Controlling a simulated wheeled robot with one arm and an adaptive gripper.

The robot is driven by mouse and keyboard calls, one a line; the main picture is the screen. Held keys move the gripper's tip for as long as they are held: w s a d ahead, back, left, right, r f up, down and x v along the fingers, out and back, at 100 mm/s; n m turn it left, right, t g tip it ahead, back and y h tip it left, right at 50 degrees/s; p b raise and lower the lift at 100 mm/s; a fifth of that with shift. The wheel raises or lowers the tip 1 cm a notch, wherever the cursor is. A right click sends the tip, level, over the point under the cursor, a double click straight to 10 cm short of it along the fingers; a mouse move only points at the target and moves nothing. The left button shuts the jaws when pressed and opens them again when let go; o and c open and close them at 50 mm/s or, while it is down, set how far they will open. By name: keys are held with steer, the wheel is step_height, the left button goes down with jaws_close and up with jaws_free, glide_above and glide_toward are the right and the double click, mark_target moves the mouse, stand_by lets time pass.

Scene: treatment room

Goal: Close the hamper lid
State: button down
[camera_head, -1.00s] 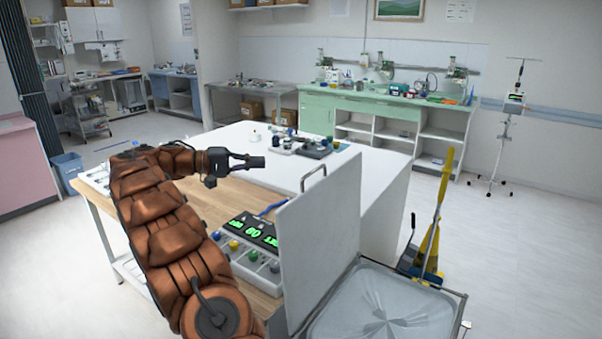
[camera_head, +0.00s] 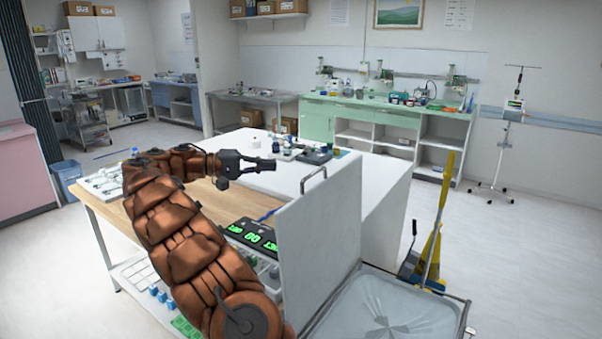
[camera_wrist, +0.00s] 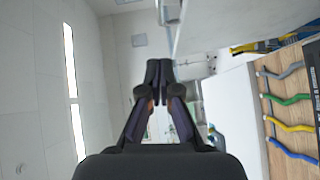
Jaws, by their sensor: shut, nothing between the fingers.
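The hamper (camera_head: 392,308) stands at the lower right of the head view, with a pale grey liner inside a dark frame. Its white lid (camera_head: 318,240) stands upright, open, on the hamper's left side. A metal loop handle (camera_head: 313,178) is at the lid's top edge. My gripper (camera_head: 270,163) is shut and empty, up and to the left of the handle and apart from it. In the wrist view, my gripper (camera_wrist: 158,70) points ahead with its fingers together. A pale panel fills the top right there; I cannot tell for sure that it is the lid.
A wood-topped table (camera_head: 213,205) with a monitor showing green digits (camera_head: 252,236) lies left of the lid. A white counter (camera_head: 300,170) with small items stands behind.

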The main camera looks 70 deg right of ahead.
steer(key=s+d+f+p, duration=0.1)
steer(key=s+d, duration=0.1)
steer(key=s, duration=0.6)
steer(key=shift+s+d+p, duration=0.15)
steer(key=shift+s+p, duration=0.15)
steer(key=shift+p, duration=0.05)
steer(key=shift+s+f, duration=0.1)
steer(key=shift+s, duration=0.05)
stand_by(0.6)
